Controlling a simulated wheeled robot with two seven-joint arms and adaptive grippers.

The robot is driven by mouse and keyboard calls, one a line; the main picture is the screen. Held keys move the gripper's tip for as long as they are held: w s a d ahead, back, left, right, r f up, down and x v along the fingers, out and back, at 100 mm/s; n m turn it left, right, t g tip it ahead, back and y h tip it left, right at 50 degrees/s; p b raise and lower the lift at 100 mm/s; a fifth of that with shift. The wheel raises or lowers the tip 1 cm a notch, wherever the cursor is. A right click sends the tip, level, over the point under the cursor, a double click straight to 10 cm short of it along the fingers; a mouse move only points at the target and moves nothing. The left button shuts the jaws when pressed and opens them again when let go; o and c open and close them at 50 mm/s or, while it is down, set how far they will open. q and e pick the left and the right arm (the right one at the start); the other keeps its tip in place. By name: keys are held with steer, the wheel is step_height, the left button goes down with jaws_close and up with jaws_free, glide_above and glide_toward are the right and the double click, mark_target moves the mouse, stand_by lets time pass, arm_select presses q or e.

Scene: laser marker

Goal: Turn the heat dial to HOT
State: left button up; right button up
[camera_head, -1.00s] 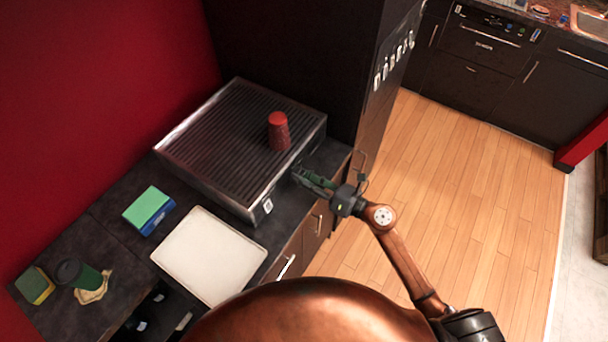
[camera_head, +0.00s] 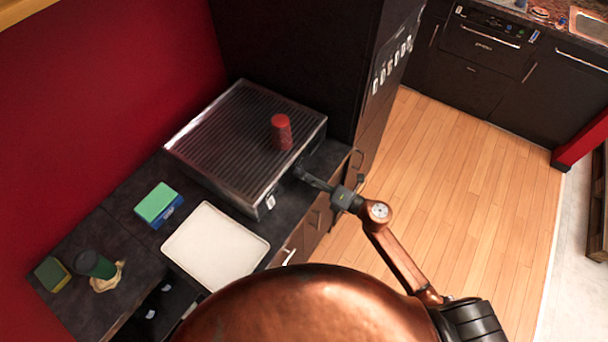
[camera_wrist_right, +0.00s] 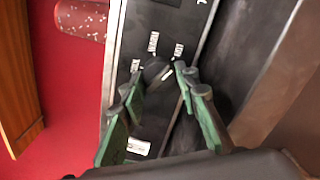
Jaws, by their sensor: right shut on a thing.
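The grill (camera_head: 215,135) with a ribbed top and metal sides stands on the dark counter. Its front panel (camera_wrist_right: 150,110) fills the middle of the right wrist view. The black heat dial (camera_wrist_right: 154,70) is there, with small white labels around it; the right-hand label (camera_wrist_right: 178,50) seems to read HOT. A pale mark shows at the dial's right side; its exact pointing is hard to tell. My right gripper (camera_wrist_right: 157,82) is shut on the dial, its green fingers on either side. In the head view my right gripper (camera_head: 302,173) reaches the grill's front. My left gripper is out of view.
A red cup (camera_head: 281,132) stands on the grill; its speckled side also shows in the wrist view (camera_wrist_right: 80,19). A dark tall cabinet (camera_head: 300,50) rises behind the grill.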

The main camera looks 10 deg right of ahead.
stand_by(0.3)
steer(key=o, duration=1.1)
steer(key=v, duration=1.2)
